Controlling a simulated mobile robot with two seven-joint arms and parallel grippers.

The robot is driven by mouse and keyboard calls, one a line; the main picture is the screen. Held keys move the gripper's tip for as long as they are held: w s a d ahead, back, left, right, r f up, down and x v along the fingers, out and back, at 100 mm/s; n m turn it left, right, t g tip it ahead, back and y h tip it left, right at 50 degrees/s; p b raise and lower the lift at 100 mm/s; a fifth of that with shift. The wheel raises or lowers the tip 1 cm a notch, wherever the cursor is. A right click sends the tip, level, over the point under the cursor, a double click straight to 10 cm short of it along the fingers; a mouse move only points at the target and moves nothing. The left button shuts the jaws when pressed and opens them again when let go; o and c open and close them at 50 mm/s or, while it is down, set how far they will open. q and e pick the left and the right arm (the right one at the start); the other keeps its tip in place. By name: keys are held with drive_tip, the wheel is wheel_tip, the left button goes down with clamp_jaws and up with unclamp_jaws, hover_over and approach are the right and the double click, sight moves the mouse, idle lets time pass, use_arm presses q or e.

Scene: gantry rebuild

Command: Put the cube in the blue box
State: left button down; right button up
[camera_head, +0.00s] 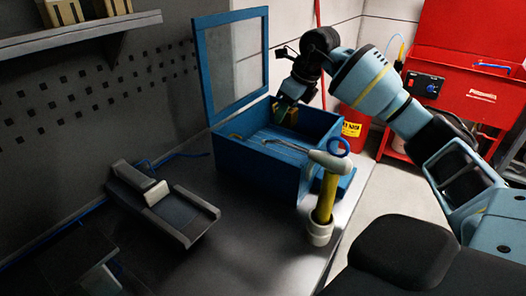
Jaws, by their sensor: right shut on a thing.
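The blue box (252,179) stands on the grey bench with its framed lid (206,75) raised at the back left. My right gripper (286,110) reaches down into the box's back right part from above. It is shut on a small yellow-brown cube (292,115), which shows beside the finger, partly hidden. The cube is within the box's opening; I cannot tell whether it touches the floor or wall. My left gripper is not in view.
A grey vise-like fixture (168,207) lies to the left. A shelf (80,36) juts from the wall; a red cabinet (465,85) stands back right.

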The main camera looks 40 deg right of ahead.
sight(294, 124)
drive_tip(key=shift+w+f, duration=0.1)
drive_tip(key=shift+w, duration=0.05)
drive_tip(key=shift+f, duration=4.9)
drive_tip(key=shift+f, duration=0.1)
drive_tip(key=o, duration=1.1)
drive_tip(key=v, duration=1.2)
drive_tip(key=shift+s, duration=0.2)
